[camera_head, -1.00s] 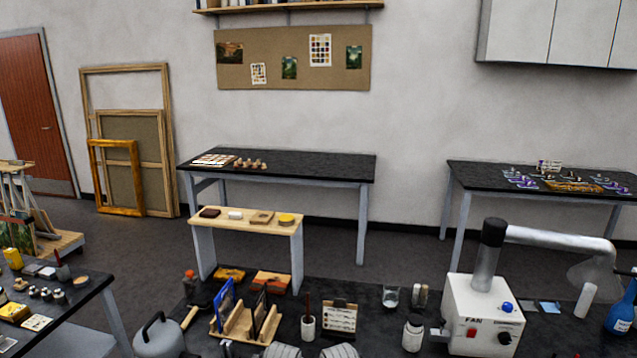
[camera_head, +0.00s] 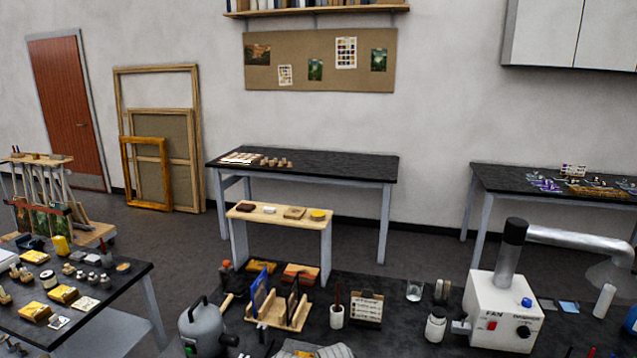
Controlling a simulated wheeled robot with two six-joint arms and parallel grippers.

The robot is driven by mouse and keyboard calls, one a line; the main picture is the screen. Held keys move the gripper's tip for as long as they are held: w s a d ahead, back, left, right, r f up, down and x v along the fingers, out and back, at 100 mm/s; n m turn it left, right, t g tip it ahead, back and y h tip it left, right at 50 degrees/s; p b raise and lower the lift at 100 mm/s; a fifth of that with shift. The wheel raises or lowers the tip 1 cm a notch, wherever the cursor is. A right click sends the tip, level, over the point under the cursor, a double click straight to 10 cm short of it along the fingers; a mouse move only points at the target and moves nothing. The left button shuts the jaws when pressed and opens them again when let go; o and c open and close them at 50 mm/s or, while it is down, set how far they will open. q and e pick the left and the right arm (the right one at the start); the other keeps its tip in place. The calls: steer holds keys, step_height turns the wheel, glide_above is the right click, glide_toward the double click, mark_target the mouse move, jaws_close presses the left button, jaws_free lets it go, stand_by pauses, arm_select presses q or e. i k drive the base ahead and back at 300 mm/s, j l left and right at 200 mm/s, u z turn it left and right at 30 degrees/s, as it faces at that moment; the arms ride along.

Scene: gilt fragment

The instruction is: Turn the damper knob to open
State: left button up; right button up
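A white fan box (camera_head: 490,305) stands on the dark bench at the lower right. Its front has a red switch under the word FAN, and to the right a black round knob (camera_head: 523,332) under a small label too blurred to read fully. A blue knob or button (camera_head: 527,302) sits above that label. I cannot tell which way the black knob points. A dark and silver duct (camera_head: 511,250) rises from the box top and bends right. Neither of my grippers is in view.
On the bench (camera_head: 385,340) left of the box stand a white jar (camera_head: 436,326), a glass (camera_head: 415,290), a small chart stand (camera_head: 366,309) and a wooden rack (camera_head: 278,312). A grey canister (camera_head: 205,328) is further left. Another dark table (camera_head: 130,290) fills the lower left.

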mark_target(524, 332)
steer(key=z, duration=1.35)
